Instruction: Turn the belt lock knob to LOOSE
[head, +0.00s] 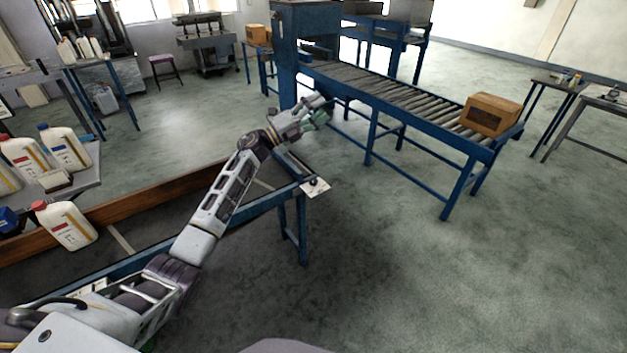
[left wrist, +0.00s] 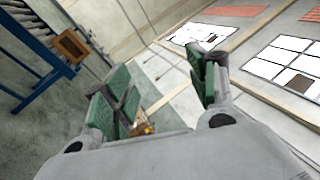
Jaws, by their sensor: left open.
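A small dark knob (head: 313,181) sits on a white label plate (head: 316,190) at the near right end corner of a blue-framed belt conveyor (head: 262,202). The print on the plate and the knob's setting are too small to read. My left gripper (head: 318,110) reaches out beyond that corner, above and apart from the knob. In the left wrist view its green-padded fingers (left wrist: 163,88) are spread with nothing held between them. The knob cannot be made out in the left wrist view. My right gripper is not in view.
A roller conveyor (head: 390,98) carries a brown box (head: 490,114) at the right. White bottles (head: 66,226) stand on and beside the belt at the left. A wooden rail (head: 150,195) runs along the belt's far side. The floor at front right is clear.

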